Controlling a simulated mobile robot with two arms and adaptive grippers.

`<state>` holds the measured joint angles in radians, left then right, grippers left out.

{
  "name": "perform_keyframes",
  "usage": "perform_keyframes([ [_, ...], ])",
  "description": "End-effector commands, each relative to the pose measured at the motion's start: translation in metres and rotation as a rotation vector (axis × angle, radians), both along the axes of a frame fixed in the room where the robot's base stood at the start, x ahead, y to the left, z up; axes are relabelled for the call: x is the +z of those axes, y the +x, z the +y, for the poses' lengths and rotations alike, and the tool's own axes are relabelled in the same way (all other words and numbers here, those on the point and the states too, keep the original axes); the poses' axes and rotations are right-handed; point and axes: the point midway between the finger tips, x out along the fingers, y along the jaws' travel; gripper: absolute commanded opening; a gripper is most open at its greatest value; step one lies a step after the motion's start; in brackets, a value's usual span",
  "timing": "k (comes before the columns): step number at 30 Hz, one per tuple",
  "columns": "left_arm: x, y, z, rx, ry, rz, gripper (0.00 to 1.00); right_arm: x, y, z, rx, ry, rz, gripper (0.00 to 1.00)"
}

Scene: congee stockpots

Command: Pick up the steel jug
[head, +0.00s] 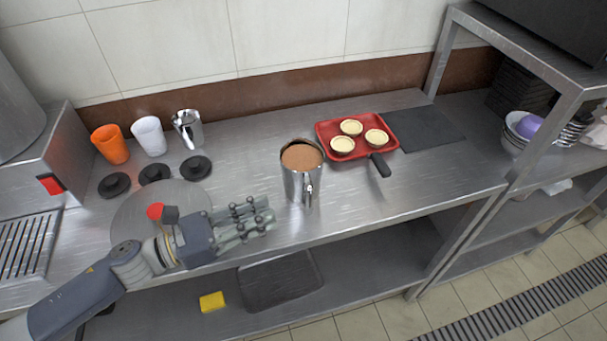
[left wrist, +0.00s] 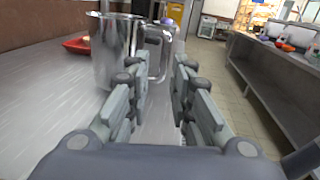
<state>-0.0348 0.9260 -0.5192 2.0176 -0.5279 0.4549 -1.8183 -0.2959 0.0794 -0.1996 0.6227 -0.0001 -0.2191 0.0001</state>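The steel jug (head: 300,187) stands upright on the steel counter, filled with something brown, its handle turned to the front. In the left wrist view the jug (left wrist: 113,45) is ahead and to the left, and its handle lies in line with the gap between the fingers. My left gripper (head: 264,215) is open and empty, low over the counter's front part, to the left of the jug and apart from it in the head view. Whether a fingertip is close to touching the handle is hard to tell. My right gripper is not in view.
A red pan (head: 327,130) with three tart shells is behind the jug at right, beside a dark mat (head: 425,130). A smaller steel pitcher (head: 187,130), a white cup (head: 149,136), an orange cup (head: 110,144) and black lids (head: 154,173) are at left.

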Motion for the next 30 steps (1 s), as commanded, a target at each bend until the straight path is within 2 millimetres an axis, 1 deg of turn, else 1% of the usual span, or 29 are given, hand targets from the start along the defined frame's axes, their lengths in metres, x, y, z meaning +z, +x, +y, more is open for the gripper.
perform_keyframes([
  [1,-0.005,-0.004,0.001,-0.026,0.025,-0.031,0.21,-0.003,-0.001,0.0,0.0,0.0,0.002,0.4],
  [5,-0.005,-0.007,-0.003,-0.059,0.047,-0.067,0.21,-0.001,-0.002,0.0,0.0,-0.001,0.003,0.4],
  [11,-0.001,0.004,-0.027,-0.06,0.045,-0.071,0.21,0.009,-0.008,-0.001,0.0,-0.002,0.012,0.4],
  [15,-0.002,0.011,-0.043,-0.058,0.045,-0.069,0.21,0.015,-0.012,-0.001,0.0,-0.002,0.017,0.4],
  [20,-0.004,0.015,-0.052,-0.058,0.046,-0.066,0.21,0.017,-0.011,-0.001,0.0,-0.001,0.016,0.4],
  [23,-0.001,0.019,-0.059,-0.058,0.044,-0.066,0.21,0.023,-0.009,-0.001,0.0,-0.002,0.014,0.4],
  [27,0.003,0.029,-0.077,-0.058,0.044,-0.067,0.21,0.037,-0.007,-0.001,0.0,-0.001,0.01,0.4],
  [30,0.001,0.035,-0.089,-0.057,0.043,-0.065,0.21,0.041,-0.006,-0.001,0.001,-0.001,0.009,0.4],
])
